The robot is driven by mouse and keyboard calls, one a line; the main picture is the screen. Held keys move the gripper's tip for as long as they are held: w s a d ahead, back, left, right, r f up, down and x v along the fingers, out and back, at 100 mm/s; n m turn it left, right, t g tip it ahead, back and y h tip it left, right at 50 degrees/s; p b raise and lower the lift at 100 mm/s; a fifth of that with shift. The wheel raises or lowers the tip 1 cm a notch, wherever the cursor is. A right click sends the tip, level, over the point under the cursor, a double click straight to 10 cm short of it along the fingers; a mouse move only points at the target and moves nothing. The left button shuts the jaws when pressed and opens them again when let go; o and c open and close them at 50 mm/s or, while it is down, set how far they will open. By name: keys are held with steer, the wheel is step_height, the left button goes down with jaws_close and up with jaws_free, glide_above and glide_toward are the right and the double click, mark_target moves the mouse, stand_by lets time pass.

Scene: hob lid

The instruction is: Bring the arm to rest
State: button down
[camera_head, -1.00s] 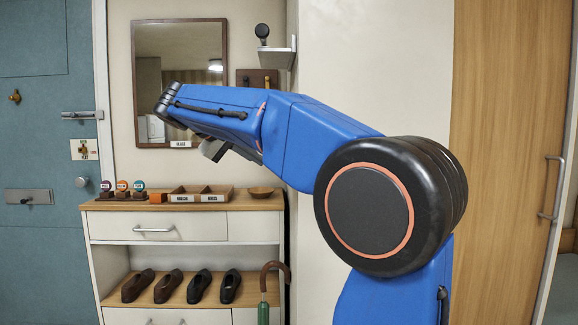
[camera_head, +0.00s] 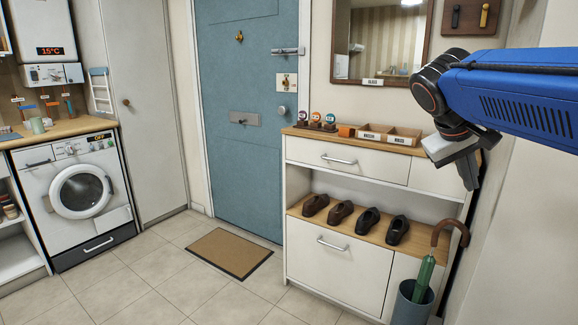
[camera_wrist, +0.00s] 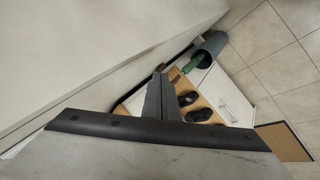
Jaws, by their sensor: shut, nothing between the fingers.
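My gripper (camera_head: 468,172) is at the right of the head view, at the end of my blue arm, pointing down. It appears in front of the right end of the shoe cabinet and hides part of its top. In the wrist view my gripper's fingers (camera_wrist: 158,100) are together with nothing between them. Past them the wrist view shows dark shoes (camera_wrist: 196,106) on the cabinet shelf and the umbrella stand (camera_wrist: 212,44).
The shoe cabinet (camera_head: 335,270) stands against the wall, with small trays (camera_head: 390,134) on top. The umbrella stand (camera_head: 412,306) is at its right end. A blue door (camera_head: 236,170), a doormat (camera_head: 229,253) and a washing machine (camera_head: 80,190) are to the left. The tiled floor between is clear.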

steer(key=s+a+f+y, duration=0.3)
steer(key=s+a+f, duration=0.2)
steer(key=s+f, duration=0.4)
steer(key=s+a+f+t+y, duration=0.1)
steer(key=s+a+f+y, duration=0.2)
steer(key=s+f, duration=0.6)
step_height(320, 180, down, 6)
steer(key=shift+s+a+f+t+y, duration=0.15)
steer(key=shift+a+t+y, duration=0.2)
steer(key=shift+a, duration=0.9)
